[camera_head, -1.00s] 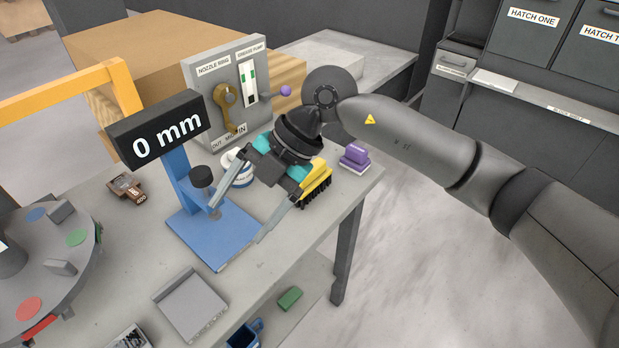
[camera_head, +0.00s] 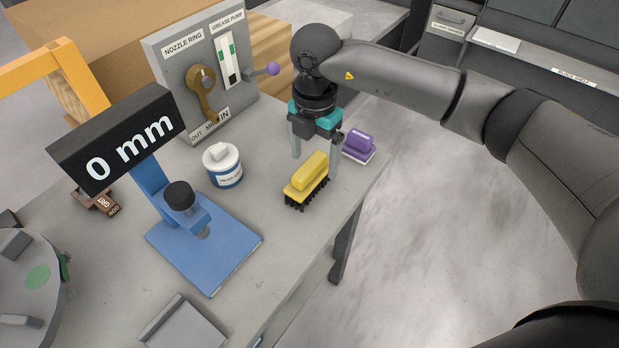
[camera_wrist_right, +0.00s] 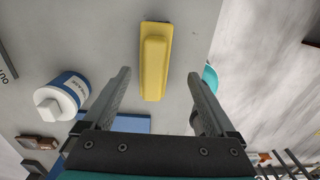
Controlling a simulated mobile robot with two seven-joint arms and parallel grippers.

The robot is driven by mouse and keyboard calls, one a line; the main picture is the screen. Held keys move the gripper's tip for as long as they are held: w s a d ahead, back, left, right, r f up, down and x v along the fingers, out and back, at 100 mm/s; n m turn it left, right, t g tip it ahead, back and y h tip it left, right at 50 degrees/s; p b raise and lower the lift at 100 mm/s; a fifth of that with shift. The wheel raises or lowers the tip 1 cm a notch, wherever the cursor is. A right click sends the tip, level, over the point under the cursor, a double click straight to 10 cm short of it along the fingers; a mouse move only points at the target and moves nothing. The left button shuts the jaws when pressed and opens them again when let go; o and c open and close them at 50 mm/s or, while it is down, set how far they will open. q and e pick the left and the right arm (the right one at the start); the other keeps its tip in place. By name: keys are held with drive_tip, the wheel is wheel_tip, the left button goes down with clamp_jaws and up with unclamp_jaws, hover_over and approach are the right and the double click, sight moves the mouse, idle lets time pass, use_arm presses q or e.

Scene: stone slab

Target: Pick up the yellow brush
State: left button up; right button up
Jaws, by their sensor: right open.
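The yellow brush (camera_head: 309,178) lies bristles down on the stone slab (camera_head: 262,212), near its right edge. In the right wrist view the brush (camera_wrist_right: 155,62) lies lengthwise, ahead of the fingertips and between their lines. My right gripper (camera_head: 315,160) is open and empty, pointing down just behind and above the brush, one finger on each side of it in the picture. The fingers also show in the right wrist view (camera_wrist_right: 158,80). Contact with the brush is not visible. My left gripper is not in view.
A white and blue jar (camera_head: 222,165) and a blue gauge stand (camera_head: 205,250) reading 0 mm are to the left. A panel with levers (camera_head: 200,70) stands behind. The slab's right edge is near.

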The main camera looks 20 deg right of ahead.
sight(310, 177)
drive_tip(key=shift+w+a+f+b, duration=0.1)
drive_tip(key=shift+f+b, duration=0.05)
drive_tip(key=shift+f, duration=0.95)
drive_tip(key=shift+w+a+f+b, duration=0.1)
drive_tip(key=shift+a+f, duration=0.05)
drive_tip(key=shift+f, duration=1)
drive_tip(key=shift+w+a+f+b, duration=0.1)
drive_tip(key=shift+f+b, duration=0.05)
drive_tip(key=shift+f, duration=0.95)
clamp_jaws()
